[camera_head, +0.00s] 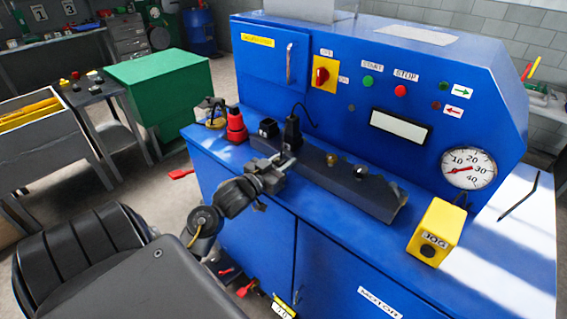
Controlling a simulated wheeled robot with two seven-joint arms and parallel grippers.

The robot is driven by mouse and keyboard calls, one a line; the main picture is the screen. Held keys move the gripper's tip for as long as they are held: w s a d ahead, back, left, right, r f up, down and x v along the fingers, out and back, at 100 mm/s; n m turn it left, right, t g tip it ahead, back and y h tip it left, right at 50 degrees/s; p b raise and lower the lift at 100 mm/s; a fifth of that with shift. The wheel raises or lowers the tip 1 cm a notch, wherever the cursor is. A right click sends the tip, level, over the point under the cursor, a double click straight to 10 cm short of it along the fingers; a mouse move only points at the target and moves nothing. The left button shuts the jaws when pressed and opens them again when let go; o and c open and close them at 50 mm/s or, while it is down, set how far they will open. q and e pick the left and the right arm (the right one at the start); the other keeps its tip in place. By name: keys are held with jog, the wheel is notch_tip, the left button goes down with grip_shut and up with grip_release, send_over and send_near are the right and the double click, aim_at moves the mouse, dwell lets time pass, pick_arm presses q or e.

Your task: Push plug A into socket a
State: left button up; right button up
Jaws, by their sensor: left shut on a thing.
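My left gripper (284,160) reaches over the blue machine's ledge from the front left. Its jaws are shut on the lower part of a black plug (292,130), which stands roughly upright with a thin black cable curving from its top. I take this as plug A; no letter can be read on it. A small black block (268,128), possibly a socket, is just left of the plug. Whether it is socket a cannot be told. The plug's lower end is hidden by the gripper, so its contact below is unclear. My right gripper is not in view.
A long dark bar (383,197) with a brass knob (332,159) and a silver one (360,171) runs right along the ledge. A yellow box (436,226) stands right. The blue panel (345,75) rises behind.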

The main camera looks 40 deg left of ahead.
pick_arm(q)
jog(key=o, duration=0.9)
jog(key=shift+f, duration=0.1)
jog(key=shift+o, duration=0.4)
